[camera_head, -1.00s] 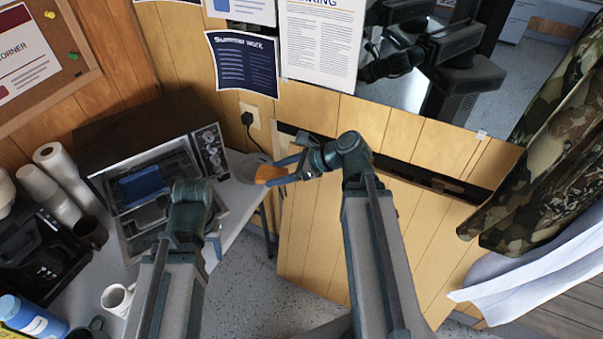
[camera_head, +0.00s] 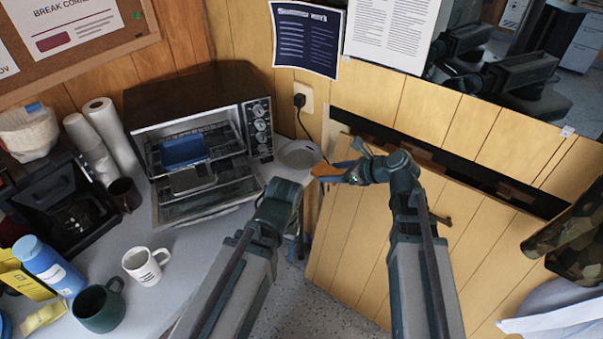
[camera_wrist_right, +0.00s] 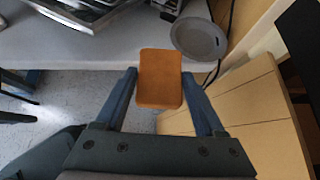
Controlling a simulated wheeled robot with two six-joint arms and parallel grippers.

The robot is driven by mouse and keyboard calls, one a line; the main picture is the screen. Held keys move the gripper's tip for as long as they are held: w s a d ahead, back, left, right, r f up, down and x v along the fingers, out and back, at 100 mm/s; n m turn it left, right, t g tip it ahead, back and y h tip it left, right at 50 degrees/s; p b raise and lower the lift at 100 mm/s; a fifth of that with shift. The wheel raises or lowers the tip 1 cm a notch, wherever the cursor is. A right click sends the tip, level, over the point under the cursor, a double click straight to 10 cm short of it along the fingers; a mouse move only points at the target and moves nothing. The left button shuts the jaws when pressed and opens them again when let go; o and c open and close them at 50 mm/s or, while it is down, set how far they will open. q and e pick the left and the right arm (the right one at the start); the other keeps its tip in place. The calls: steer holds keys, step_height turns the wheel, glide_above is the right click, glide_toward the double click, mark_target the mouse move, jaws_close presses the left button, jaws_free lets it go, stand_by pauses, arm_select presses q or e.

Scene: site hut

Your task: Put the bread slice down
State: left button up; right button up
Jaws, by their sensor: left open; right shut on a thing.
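The bread slice (camera_head: 325,170) is a flat orange-brown piece in my right gripper (camera_head: 335,175). In the right wrist view, the slice (camera_wrist_right: 160,62) sits between the two blue fingers of my right gripper (camera_wrist_right: 162,88), which are shut on its sides. A round grey plate (camera_head: 300,154) lies at the counter's right end, just beyond and left of the slice in the head view.
A toaster oven (camera_head: 190,100) stands open left of the plate, with a blue item (camera_head: 183,150) inside. A white mug (camera_head: 146,265), a green mug (camera_head: 99,308), a blue bottle (camera_head: 48,265) and a coffee maker (camera_head: 60,205) stand further left. A wood-panelled wall is close on the right.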

steer(key=s+f+b+x, duration=0.1)
steer(key=b+x, duration=0.4)
steer(key=x, duration=0.4)
steer(key=b, duration=0.1)
glide_above(297, 155)
steer(key=s+d, duration=0.3)
steer(key=shift+w+a+f, duration=0.15)
steer(key=shift+f, duration=0.75)
arm_select(q)
step_height(297, 155, down, 12)
steer(key=b, duration=0.4)
arm_select(e)
steer(key=shift+f, duration=1.75)
steer(key=shift+f, duration=0.15)
steer(key=o, duration=1.3)
arm_select(q)
steer(key=shift+f, duration=0.1)
